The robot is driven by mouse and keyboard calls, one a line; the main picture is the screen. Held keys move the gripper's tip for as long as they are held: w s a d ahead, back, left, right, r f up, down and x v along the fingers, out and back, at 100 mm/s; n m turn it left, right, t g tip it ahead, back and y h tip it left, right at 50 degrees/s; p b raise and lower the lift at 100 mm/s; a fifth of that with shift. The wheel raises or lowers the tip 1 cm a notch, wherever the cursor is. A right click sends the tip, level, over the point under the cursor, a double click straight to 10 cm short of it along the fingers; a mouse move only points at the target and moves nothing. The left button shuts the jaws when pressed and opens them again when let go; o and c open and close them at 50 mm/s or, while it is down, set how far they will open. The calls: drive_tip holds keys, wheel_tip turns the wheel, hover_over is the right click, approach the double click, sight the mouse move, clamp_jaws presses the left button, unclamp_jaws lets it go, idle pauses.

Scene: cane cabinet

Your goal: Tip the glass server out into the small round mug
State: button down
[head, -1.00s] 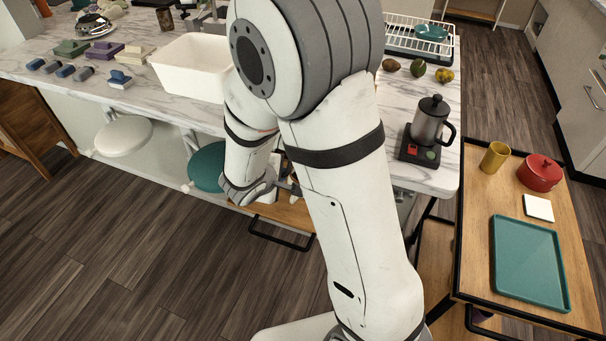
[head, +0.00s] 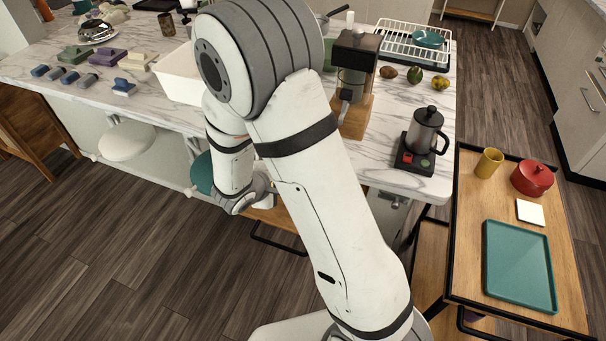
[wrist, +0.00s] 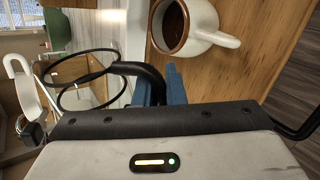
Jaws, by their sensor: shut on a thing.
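My gripper (wrist: 163,86) has its blue fingers closed on the black handle of the glass server (wrist: 148,76). The server's clear body, with a thin black band, spreads left of the fingers in the wrist view, and the floor and furniture show through or behind it. I see no clear liquid level in it. The small round mug (wrist: 174,30) is white with a brown rim and holds dark brown liquid. It is just beyond the fingers, its handle to the right, over a wooden surface (wrist: 245,70). In the head view my gripper (head: 258,196) is low beside the counter, and the server cannot be made out.
A coffee maker (head: 357,75) and a dark kettle on its base (head: 424,135) stand on the marble counter (head: 390,160). A wooden cart at right carries a yellow cup (head: 489,163), red pot (head: 531,178) and teal tray (head: 519,266). Stools stand left of my arm.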

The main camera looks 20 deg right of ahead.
drive_tip(key=f+n+g+h+b, duration=0.1)
drive_tip(key=n+h, duration=0.1)
drive_tip(key=h, duration=0.1)
drive_tip(key=a+f+n+g+h, duration=0.1)
drive_tip(key=f+h, duration=0.1)
drive_tip(key=h, duration=0.1)
drive_tip(key=w+f+n+g+h+b, duration=0.1)
drive_tip(key=f+n+g+h, duration=0.1)
drive_tip(key=h, duration=0.1)
drive_tip(key=shift+a+n+b, duration=0.25)
drive_tip(key=shift+n+b, duration=0.05)
drive_tip(key=shift+b, duration=0.05)
drive_tip(key=shift+w+a+r+n+h, duration=0.1)
drive_tip(key=shift+a+r+n+h, duration=0.2)
drive_tip(key=shift+n+h, duration=0.45)
